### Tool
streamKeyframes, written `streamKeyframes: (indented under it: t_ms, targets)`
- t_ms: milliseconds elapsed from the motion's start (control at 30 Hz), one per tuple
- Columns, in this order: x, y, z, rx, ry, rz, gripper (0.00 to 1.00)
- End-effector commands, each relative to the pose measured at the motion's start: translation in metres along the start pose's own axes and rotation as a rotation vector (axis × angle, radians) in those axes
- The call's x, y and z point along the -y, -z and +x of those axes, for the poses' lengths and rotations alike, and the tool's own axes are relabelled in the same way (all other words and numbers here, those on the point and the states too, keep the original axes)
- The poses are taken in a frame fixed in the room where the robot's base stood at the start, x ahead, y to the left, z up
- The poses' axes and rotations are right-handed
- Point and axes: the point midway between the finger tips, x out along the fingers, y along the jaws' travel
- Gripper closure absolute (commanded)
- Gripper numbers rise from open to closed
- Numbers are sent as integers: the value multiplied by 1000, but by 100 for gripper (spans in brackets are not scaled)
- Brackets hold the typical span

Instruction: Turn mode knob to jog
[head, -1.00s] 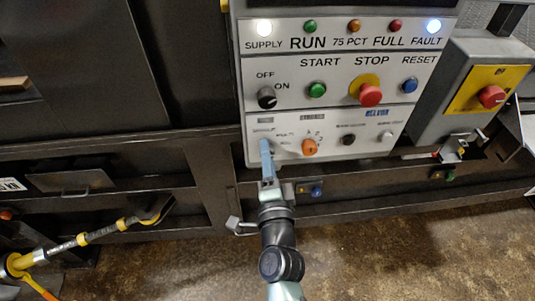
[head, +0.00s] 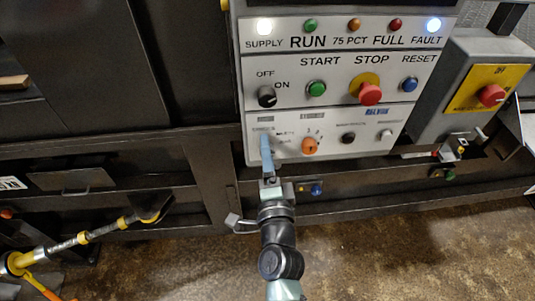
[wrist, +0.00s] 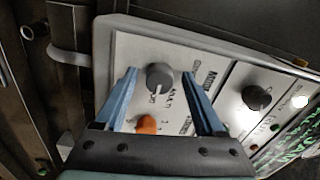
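The mode knob (wrist: 160,77) is a grey round knob on the white lower panel in the wrist view. A pale pointer mark on it faces the bottom of that picture, near small sideways lettering. My gripper (wrist: 158,70) is open, with one blue finger on each side of the knob. A gap shows between the fingers and the knob, and I cannot tell any contact. In the head view my gripper (head: 265,140) is at the lower left of the control panel (head: 350,70) and hides the knob.
An orange knob (head: 309,146) sits just right of my gripper. The black off/on knob (head: 267,97), green start button (head: 317,89) and red stop button (head: 370,93) are above. A grey box with a red button (head: 491,95) stands at right. Open floor lies below.

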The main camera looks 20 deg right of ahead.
Motion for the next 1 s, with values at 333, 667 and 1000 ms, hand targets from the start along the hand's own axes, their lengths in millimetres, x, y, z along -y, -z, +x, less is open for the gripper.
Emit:
streamKeyframes:
  t_ms: [333,667,1000]
  targets:
    - [-2,0,-13,0,-2,-1,28]
    - [-4,0,-72,0,-3,-2,28]
    - [-3,0,-120,0,-1,0,28]
